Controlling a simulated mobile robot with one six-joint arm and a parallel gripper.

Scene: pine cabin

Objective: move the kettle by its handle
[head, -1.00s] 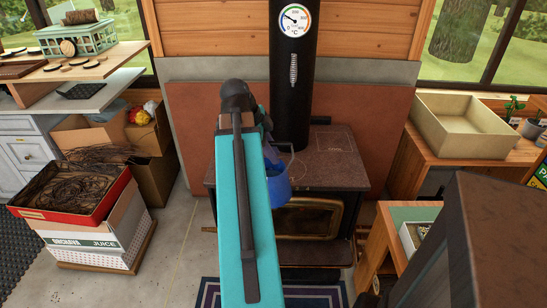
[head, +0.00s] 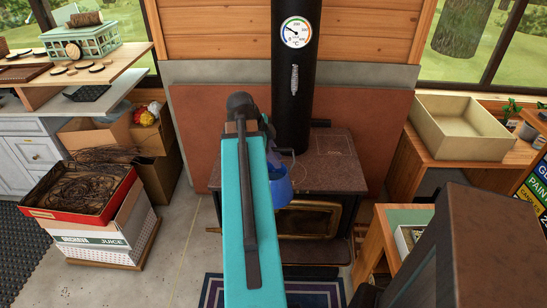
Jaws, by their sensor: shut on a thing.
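The blue kettle (head: 281,188) is partly in view just right of my teal arm, which hides its left side. A thin piece, which looks like part of its handle, shows above it. My gripper (head: 284,152) is mostly hidden behind the arm, at the top of the kettle, and is shut on the kettle by its handle. The kettle overlaps the front edge of the dark stove top (head: 325,165) in this view. I cannot tell whether it touches the stove or hangs clear of it.
A black stovepipe (head: 292,100) with a dial rises behind the kettle. The right of the stove top looks bare. A wooden bench with an empty beige tray (head: 455,128) stands at right. A red box (head: 82,195) sits on cartons at left. A striped rug lies in front.

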